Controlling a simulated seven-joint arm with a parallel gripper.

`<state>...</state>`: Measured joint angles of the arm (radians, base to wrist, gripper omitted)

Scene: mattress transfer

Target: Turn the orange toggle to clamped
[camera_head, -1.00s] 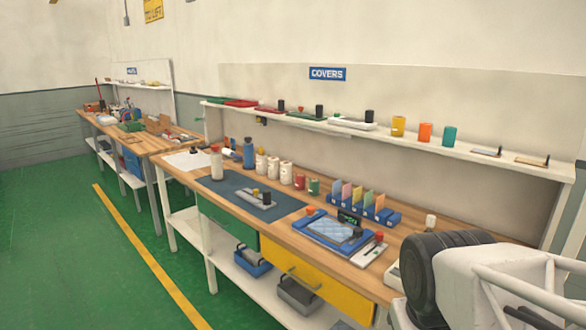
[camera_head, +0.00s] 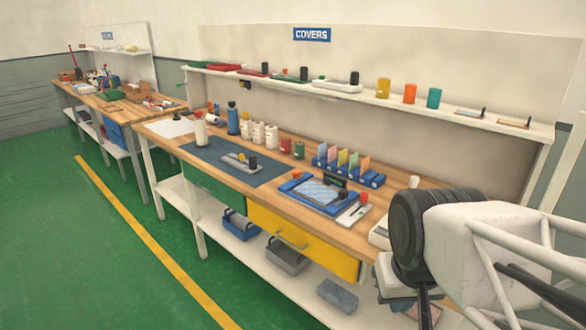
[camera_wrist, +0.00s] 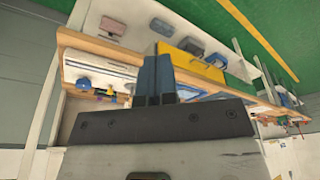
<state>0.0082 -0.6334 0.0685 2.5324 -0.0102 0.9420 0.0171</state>
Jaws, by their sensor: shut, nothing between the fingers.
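A blue clamp frame (camera_head: 300,203) with a clear patterned sheet lies on the wooden bench. A small orange knob (camera_head: 296,174) stands at its back left corner and a dark block at its back right. A white plate (camera_head: 346,217) with an orange-red knob (camera_head: 364,197) lies just right of the frame. I cannot tell which knob is the toggle, nor its setting. My gripper shows in the wrist view (camera_wrist: 160,52) with its fingers together and empty. It is away from both knobs, at the bench's right side.
The wooden bench (camera_head: 225,182) also carries a dark mat (camera_head: 215,154), bottles, jars and blue card holders (camera_head: 345,171). A yellow drawer (camera_head: 300,243) hangs below. A shelf of covers and coloured cups (camera_head: 410,93) runs above. Green floor in front is clear.

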